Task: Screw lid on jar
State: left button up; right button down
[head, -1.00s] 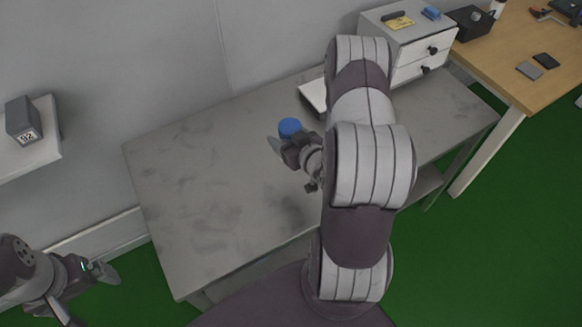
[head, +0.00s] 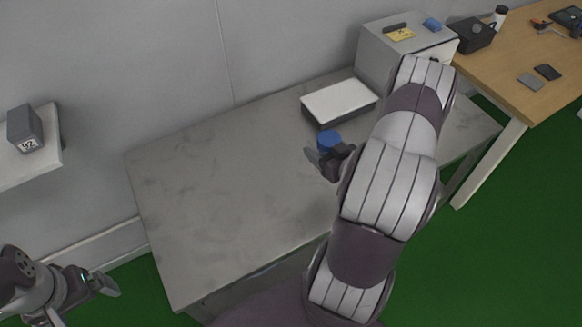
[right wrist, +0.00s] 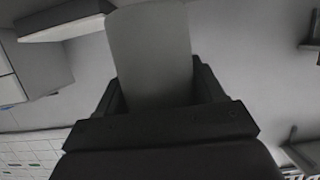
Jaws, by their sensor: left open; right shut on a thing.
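A round blue lid (head: 329,139) is at my right gripper (head: 322,157), over the grey table. The right gripper is shut on it. Whether a jar body is under the lid I cannot tell; no separate jar is seen. In the right wrist view a broad grey shape (right wrist: 152,52), perhaps a fingertip, fills the middle, and no blue shows there. My left gripper (head: 107,285) is open and empty at the lower left, off the table's left side.
The grey table (head: 215,200) is bare on its left and middle. A white-topped box (head: 339,101) lies at the back, just behind the lid. A white cabinet (head: 385,63) stands right of it. A wooden table (head: 510,70) is at right, a wall shelf (head: 35,155) at left.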

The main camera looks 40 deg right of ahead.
jog(key=w+a+f, duration=0.4)
jog(key=w+f, duration=0.1)
jog(key=w, duration=0.3)
jog(key=shift+a+f, duration=0.3)
jog(key=shift+a, duration=0.1)
jog(key=shift+f, duration=1.95)
jog(key=shift+f+b, duration=0.2)
jog(key=shift+b, duration=0.15)
jog(key=shift+c, duration=0.6)
grip_release()
jog(key=shift+r, duration=0.15)
